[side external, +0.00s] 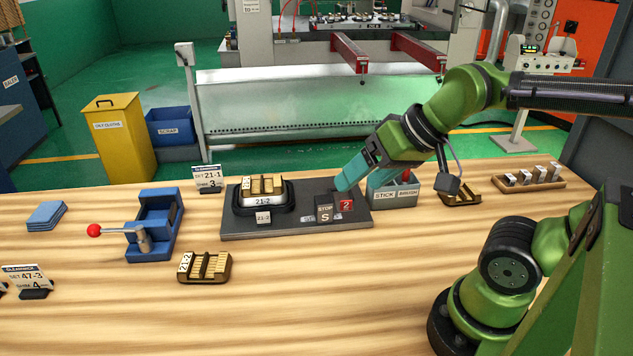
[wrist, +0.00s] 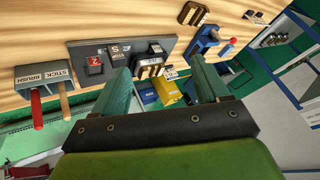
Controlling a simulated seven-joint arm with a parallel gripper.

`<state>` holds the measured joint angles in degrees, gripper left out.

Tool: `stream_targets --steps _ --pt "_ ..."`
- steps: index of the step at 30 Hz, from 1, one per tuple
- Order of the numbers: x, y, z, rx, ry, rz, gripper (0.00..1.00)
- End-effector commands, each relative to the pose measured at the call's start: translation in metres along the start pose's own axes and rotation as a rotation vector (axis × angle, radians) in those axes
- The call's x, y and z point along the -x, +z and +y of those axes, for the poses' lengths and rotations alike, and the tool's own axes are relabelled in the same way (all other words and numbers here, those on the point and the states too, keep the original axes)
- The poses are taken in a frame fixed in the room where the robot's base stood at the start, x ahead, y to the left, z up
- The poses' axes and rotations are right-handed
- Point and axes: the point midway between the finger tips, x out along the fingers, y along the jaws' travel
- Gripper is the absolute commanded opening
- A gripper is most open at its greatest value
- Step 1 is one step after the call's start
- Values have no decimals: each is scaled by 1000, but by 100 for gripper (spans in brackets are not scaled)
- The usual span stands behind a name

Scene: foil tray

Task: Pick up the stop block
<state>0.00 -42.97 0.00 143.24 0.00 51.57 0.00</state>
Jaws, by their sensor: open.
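The stop block (side external: 324,208) is a small dark grey block marked STOP and S. It stands upright on a dark plate (side external: 285,222), just left of a red block marked 2 (side external: 345,204). In the wrist view the stop block (wrist: 118,53) is near the upper left, beyond the left finger. My gripper (side external: 341,185) is open, its teal fingers angled down and left, near the back of the plate by the red block. In the wrist view my gripper (wrist: 158,68) has nothing between its fingers. The side view does not clearly show its height.
A brass part in a black holder (side external: 263,193) sits on the plate's left. A grey bin marked STICK and BRUSH (side external: 395,194) stands close right of the plate. A blue clamp with a red knob (side external: 155,225) is left. The table's front middle is clear.

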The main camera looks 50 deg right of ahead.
Motion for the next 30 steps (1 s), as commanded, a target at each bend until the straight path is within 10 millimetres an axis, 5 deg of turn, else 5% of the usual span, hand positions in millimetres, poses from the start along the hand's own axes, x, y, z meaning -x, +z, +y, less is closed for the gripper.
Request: stream_targets --steps 13,20,30 --pt "-16 -4 6 -27 34 -61 72" --pt "-52 -55 24 -115 154 -216 72" --pt "-115 -128 75 -275 398 -420 72"
